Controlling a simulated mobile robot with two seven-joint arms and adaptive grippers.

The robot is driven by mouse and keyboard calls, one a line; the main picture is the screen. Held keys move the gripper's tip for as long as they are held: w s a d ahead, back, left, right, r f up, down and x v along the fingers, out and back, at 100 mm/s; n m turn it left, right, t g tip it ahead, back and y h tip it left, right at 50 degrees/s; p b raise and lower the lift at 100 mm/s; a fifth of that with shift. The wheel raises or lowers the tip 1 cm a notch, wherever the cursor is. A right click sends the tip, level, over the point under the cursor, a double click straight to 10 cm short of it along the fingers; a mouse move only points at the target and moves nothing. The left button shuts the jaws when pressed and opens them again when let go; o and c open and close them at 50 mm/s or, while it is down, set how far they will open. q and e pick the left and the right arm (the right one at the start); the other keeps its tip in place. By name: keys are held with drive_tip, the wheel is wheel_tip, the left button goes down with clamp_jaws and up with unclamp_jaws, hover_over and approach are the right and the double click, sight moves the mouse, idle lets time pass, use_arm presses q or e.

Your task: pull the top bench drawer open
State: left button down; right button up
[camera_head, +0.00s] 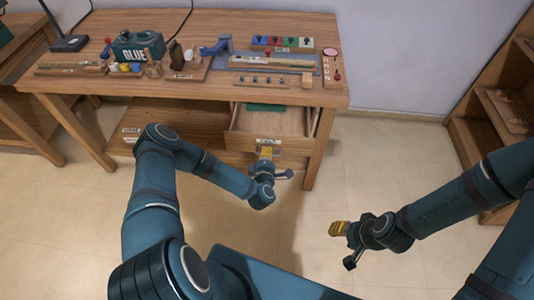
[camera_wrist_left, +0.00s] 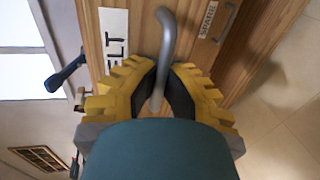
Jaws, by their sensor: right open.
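The top bench drawer (camera_head: 240,141) is pulled out from under the right part of the bench top, and its inside shows with a green piece (camera_head: 266,107) at the back. In the left wrist view, its wooden front (camera_wrist_left: 142,22) has a white label ending in "ELT" and a curved grey handle (camera_wrist_left: 168,35). My left gripper (camera_head: 265,153) is at the drawer front. Its yellow fingers (camera_wrist_left: 160,85) are closed around the handle, one on each side. My right gripper (camera_head: 338,229) is open and empty over the floor at the right, away from the bench.
The bench top (camera_head: 200,88) holds a glue box (camera_head: 138,46), a blue tool (camera_head: 216,47) and several small pieces. A lower drawer labelled "SPARES" (camera_wrist_left: 208,20) shows in the wrist view. A shelf (camera_head: 505,110) stands at the right. The floor before the bench is clear.

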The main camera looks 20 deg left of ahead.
use_arm(q)
drive_tip(key=c, duration=1.1)
unclamp_jaws()
drive_tip(key=shift+o, duration=0.2)
drive_tip(key=v, duration=1.2)
drive_tip(key=s+d+m+g+h, duration=0.4)
drive_tip(key=d+m+g+h, duration=0.45)
drive_tip(key=m, duration=0.65)
drive_tip(key=s+r+m+g, duration=0.3)
drive_tip(key=s+m+g, duration=0.1)
drive_tip(key=s+g, duration=0.1)
drive_tip(key=shift+s+r+m, duration=0.3)
drive_tip(key=shift+s+r, duration=0.1)
drive_tip(key=shift+s, duration=0.5)
